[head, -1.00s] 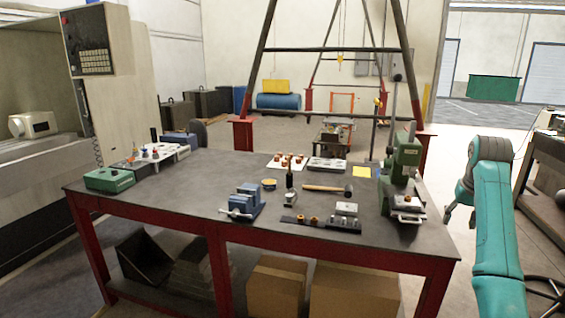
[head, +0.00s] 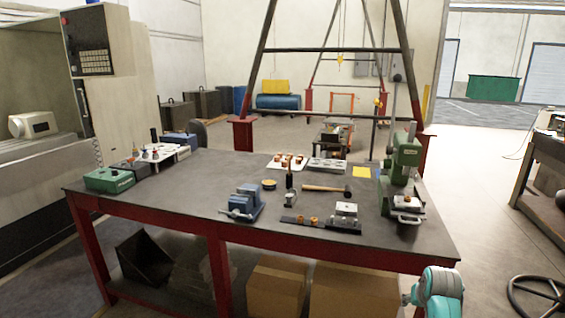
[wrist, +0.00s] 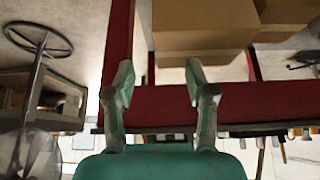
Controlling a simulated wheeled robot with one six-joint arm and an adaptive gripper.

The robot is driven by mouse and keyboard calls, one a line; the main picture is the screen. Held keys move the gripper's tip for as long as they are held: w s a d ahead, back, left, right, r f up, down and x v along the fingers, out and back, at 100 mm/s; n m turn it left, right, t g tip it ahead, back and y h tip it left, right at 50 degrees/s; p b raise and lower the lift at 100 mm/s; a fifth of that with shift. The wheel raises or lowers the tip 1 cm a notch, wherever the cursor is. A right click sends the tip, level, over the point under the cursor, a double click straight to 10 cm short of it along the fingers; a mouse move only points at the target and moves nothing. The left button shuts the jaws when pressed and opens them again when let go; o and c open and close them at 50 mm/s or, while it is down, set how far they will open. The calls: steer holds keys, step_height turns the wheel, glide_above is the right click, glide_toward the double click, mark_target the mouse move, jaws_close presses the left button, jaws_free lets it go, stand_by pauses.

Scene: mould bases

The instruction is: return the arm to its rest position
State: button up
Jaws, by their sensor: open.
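My gripper (wrist: 159,82) is open and empty in the wrist view, its two fingers spread apart. The table's red frame (wrist: 245,103) and a cardboard box (wrist: 200,22) show beyond the fingers, and the picture seems upside down. In the head view, my teal arm (head: 440,290) shows only at the bottom right, near the front right corner of the workbench (head: 180,205). The fingers cannot be made out there.
The bench holds a green press (head: 405,160), a blue vise (head: 246,202), a hammer (head: 327,188) and a green case (head: 109,180). Cardboard boxes (head: 355,290) stand on its lower shelf. Floor (head: 470,200) is clear right of the bench; a handwheel (head: 535,297) stands far right.

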steer(key=s+a+f+n+t, duration=0.1)
steer(key=s+a+f+t, duration=0.1)
steer(key=s+a+f, duration=0.6)
steer(key=s+a+f+t, duration=0.1)
steer(key=s+a+f, duration=0.3)
steer(key=s+f, duration=0.65)
steer(key=s+a+r+n+t, duration=0.1)
steer(key=s+a, duration=0.2)
steer(key=s, duration=0.6)
steer(key=s+a+r+t, duration=0.1)
steer(key=s+a, duration=0.2)
steer(key=s, duration=0.6)
steer(key=s+a+r+t+y, duration=0.1)
steer(key=s+r+t, duration=0.1)
steer(key=s+r, duration=0.8)
steer(key=s+a+r+n+t, duration=0.1)
steer(key=s+a+r, duration=0.1)
steer(key=s+r, duration=0.8)
steer(key=s, duration=0.2)
steer(key=shift+s+a+n+t+y, duration=0.3)
steer(key=shift+s+t+y, duration=0.1)
